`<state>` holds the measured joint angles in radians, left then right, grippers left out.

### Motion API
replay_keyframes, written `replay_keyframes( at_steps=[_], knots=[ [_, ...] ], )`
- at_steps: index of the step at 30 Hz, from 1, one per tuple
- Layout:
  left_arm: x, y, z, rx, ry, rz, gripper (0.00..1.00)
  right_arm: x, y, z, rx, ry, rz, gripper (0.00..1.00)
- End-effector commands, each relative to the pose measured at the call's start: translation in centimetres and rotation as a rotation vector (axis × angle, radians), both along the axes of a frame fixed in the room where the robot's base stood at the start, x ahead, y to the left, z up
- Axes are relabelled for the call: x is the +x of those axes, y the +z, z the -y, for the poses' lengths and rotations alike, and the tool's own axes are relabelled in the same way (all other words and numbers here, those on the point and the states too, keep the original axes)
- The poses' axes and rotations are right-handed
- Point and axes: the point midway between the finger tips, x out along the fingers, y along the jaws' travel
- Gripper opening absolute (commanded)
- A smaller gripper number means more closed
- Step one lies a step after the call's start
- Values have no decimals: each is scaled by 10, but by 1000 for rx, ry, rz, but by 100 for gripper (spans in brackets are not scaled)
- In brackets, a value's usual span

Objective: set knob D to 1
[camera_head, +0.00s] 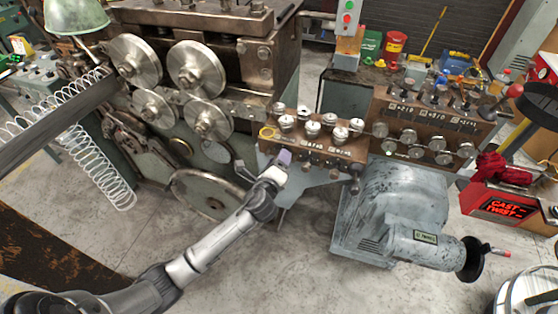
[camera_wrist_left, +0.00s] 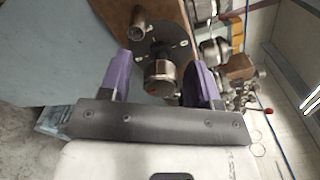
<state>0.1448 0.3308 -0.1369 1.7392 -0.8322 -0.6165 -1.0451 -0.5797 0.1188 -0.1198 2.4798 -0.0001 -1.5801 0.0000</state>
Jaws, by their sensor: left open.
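A brown control box (camera_head: 318,158) carries several round metal knobs (camera_head: 312,129) on its top. Its markings are too small to read, so I cannot tell which knob is D or where it points. My left gripper (camera_head: 279,161) is at the left front of this box, low beside its front face. In the left wrist view my left gripper (camera_wrist_left: 160,76) has its purple fingers apart. A cylindrical metal knob (camera_wrist_left: 160,69) with a small red mark shows between them, in front of a dark round plate. I see gaps to both fingers; contact is not visible. My right gripper is not in view.
A second brown panel (camera_head: 432,112) with knobs stands at the right. A grey motor (camera_head: 395,215) sits on the floor below. Large steel rollers (camera_head: 195,68) and a coiled spring (camera_head: 105,175) are at the left. Open floor (camera_head: 285,270) lies in front.

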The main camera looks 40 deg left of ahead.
Motion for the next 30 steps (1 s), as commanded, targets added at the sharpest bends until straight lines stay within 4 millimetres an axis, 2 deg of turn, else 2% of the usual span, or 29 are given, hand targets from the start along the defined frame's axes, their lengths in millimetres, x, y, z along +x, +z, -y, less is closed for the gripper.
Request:
replay_keyframes(
  at_steps=[8, 24, 30],
  knots=[
    [1, 0, 0, 0, 0, 0, 57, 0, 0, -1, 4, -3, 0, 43],
    [1, 0, 0, 0, 1, 1, 8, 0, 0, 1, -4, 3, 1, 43],
    [1, 0, 0, -17, 1, 8, 8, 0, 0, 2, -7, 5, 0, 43]
  ],
)
